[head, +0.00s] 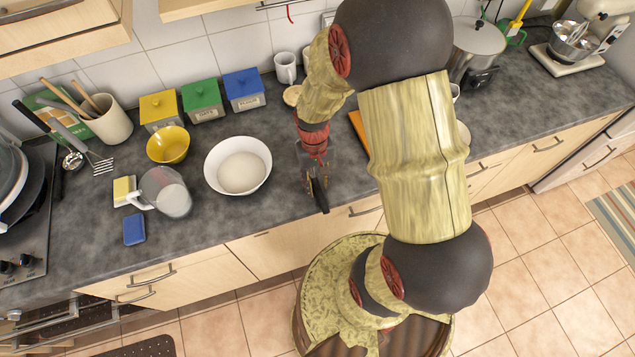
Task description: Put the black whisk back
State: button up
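My gripper (319,192) points down over the front part of the counter, right of the white bowl. Its dark fingers are seen nearly edge-on, so I cannot tell whether they are open or shut, or whether they hold anything. I cannot make out a black whisk for certain. A utensil with a black handle (29,116) lies at the far left by the green box. Next to it is a grey-handled tool with a slotted metal head (100,163). A cream crock (111,122) with wooden-handled utensils stands behind them.
A white bowl (238,166), yellow bowl (168,145), clear jug (166,192), sponge (123,190) and blue block (134,229) stand left of my gripper. Yellow, green and blue canisters (203,101) line the wall. My arm hides part of the counter.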

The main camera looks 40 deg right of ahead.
notch_tip(320, 180, up, 12)
jog(key=w+p, duration=0.2)
notch_tip(320, 180, up, 13)
jog(key=n+t, duration=0.2)
jog(key=t, duration=0.2)
send_over(315, 181)
jog(key=s+a, duration=0.2)
jog(key=a, duration=0.3)
jog(key=s+a+r+n+t, duration=0.1)
jog(key=s+a+r+t, duration=0.2)
jog(key=s+r, duration=0.3)
notch_tip(315, 181, up, 4)
jog(key=shift+s+a+f+h, duration=0.15)
jog(key=shift+a+h, duration=0.15)
jog(key=shift+a, duration=0.2)
jog(key=shift+b, duration=0.35)
notch_tip(315, 181, down, 9)
jog(key=b, duration=0.8)
jog(key=shift+r, duration=0.2)
jog(key=shift+d, duration=0.1)
jog(key=shift+c, duration=0.4)
